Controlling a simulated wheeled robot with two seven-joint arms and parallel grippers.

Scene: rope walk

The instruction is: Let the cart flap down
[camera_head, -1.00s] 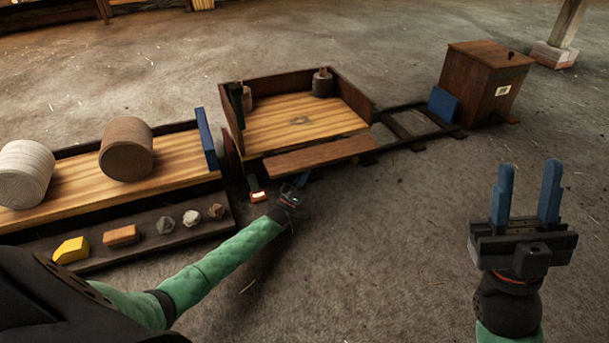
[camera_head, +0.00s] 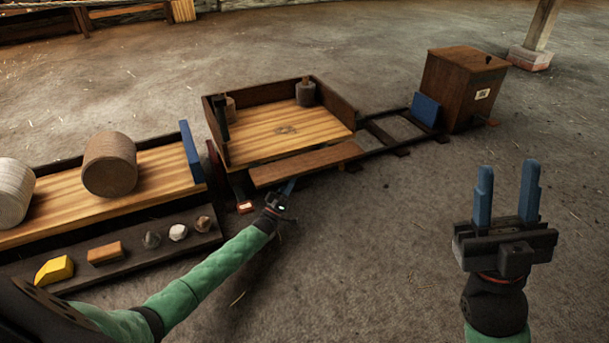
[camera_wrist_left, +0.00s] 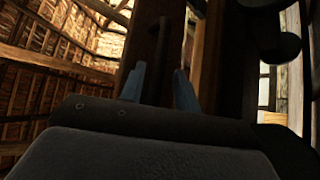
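The cart (camera_head: 330,107) is a wooden box with a pale plank bed, walled at the back and both ends. Its flap (camera_head: 305,165) is a brown board along the near side; I cannot tell how far it is tilted. My left gripper (camera_head: 287,186) is low at the flap's near side. In the left wrist view its blue fingers (camera_wrist_left: 159,88) are apart, below a dark bar handle (camera_wrist_left: 187,42) on a dark wooden panel. Contact with the handle is not clear. My right gripper (camera_head: 507,192) is open and empty over bare floor, right of the cart.
Rails (camera_head: 393,130) run right to a brown box (camera_head: 461,90) with a blue plate (camera_head: 425,110). At left, a plank platform (camera_head: 152,182) bears two rolls, with a blue board at its end. A dark tray (camera_head: 218,240) before it holds several small pieces. Floor at right is clear.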

